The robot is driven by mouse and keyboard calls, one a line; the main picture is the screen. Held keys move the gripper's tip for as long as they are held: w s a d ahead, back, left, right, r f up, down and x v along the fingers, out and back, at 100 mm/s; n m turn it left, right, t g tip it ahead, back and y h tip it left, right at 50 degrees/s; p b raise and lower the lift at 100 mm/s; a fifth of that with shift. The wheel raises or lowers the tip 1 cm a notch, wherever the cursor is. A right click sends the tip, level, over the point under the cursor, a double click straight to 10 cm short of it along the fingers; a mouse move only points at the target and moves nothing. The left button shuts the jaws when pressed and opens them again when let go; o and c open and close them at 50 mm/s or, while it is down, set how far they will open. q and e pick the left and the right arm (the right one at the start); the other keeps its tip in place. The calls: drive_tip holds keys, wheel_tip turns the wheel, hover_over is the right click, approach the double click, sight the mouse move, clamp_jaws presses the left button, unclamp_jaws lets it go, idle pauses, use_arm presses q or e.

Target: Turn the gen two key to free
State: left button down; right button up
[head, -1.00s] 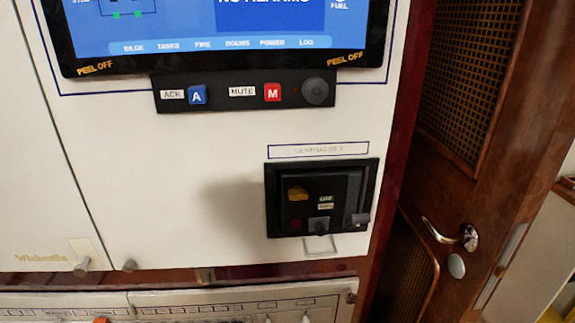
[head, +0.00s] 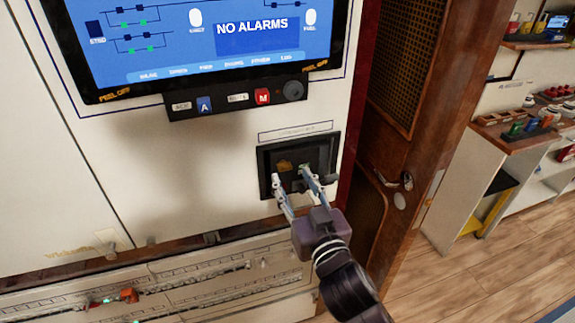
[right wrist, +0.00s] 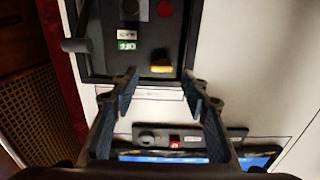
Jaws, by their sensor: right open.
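A black recessed key panel (head: 263,172) is set in the white wall below the alarm screen, under a blurred label strip. A small yellow knob, perhaps the key (head: 284,165), sits in its upper left part. In the right wrist view, which is upside down, the yellow knob (right wrist: 160,70) shows beside two small label plates (right wrist: 127,44); their text is not readable. My right gripper (head: 291,177) is open, its fingers in front of the panel. In the wrist view its fingertips (right wrist: 160,80) are apart, either side of the knob; contact cannot be told. My left gripper is not in view.
A black lever (right wrist: 76,45) sticks out of the panel beside the labels. A button strip (head: 222,103) with blue A and red M buttons runs above the panel. A wooden door (head: 395,130) stands to the right. A breaker board (head: 160,285) lies below.

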sight(286, 168)
drive_tip(key=x, duration=0.3)
drive_tip(key=shift+w+a+r+p, duration=0.15)
drive_tip(key=shift+a+p, duration=0.1)
drive_tip(key=shift+p, duration=0.15)
drive_tip(key=shift+w, duration=0.4)
drive_tip(key=shift+a, duration=0.1)
clamp_jaws()
